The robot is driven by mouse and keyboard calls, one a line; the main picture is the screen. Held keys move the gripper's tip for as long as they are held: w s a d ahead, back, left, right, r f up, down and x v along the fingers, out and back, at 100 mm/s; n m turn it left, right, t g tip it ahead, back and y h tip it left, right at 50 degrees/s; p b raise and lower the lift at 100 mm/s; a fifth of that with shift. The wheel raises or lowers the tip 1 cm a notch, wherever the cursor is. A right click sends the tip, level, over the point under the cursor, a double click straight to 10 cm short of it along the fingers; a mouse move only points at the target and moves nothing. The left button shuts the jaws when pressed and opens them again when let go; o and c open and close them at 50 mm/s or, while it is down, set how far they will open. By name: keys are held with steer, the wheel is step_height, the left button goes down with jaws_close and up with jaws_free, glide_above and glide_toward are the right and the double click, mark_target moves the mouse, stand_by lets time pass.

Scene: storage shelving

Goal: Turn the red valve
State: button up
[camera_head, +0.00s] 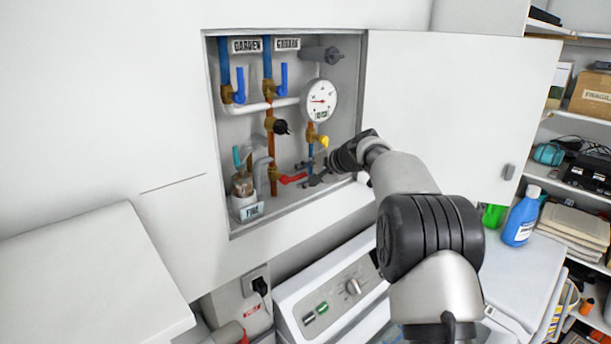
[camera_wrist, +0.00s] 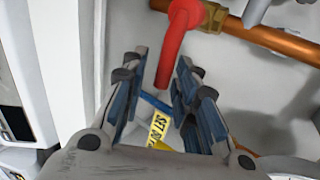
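The red valve (camera_head: 293,178) is a lever low in the open wall cabinet, on a copper pipe. In the wrist view its red handle (camera_wrist: 174,45) comes down from a brass fitting, and its free end shows between my two fingers. My gripper (camera_head: 314,174) reaches into the cabinet from the right, just right of the lever. In the wrist view my gripper (camera_wrist: 162,62) is open, with a gap on both sides of the handle. I cannot tell how deep the handle sits between the fingers.
A round gauge (camera_head: 319,100), blue valve levers (camera_head: 239,85) and a yellow valve (camera_head: 319,140) are above. A jar (camera_head: 243,186) with tools stands at left in the cabinet. The cabinet door (camera_head: 455,110) is open to the right. A yellow tag (camera_wrist: 159,130) shows beyond my fingers.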

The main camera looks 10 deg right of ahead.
stand_by(0.3)
steer(key=v, duration=1.2)
steer(key=shift+f, duration=0.1)
steer(key=s+a+f+n+g+h+b, duration=0.1)
steer(key=s+a+f+n+b, duration=0.1)
steer(key=s+f+b, duration=0.45)
steer(key=s+a+f+n+g+h+b, duration=0.1)
steer(key=s+a+f+n+b, duration=0.15)
steer(key=s, duration=0.75)
steer(key=s+a+f+n+g+b, duration=0.1)
steer(key=s+f+n+b, duration=0.1)
steer(key=s+f+b, duration=0.55)
steer(key=s+d+f+n+h+b, duration=0.1)
steer(key=s+f+b, duration=0.2)
steer(key=s+f, duration=0.3)
steer(key=s+d+f+n+g+h+b, duration=0.1)
steer(key=s+f+n+b, duration=0.1)
steer(key=s+f, duration=0.5)
steer(key=s+d+f+n+h+b, duration=0.1)
steer(key=s+f+b, duration=0.3)
steer(key=s, duration=0.6)
step_height(320, 180, down, 3)
steer(key=shift+s+d+r+n+g+h, duration=0.15)
steer(key=shift+s+d+n+g+h, duration=0.15)
steer(key=shift+s+n+h, duration=0.25)
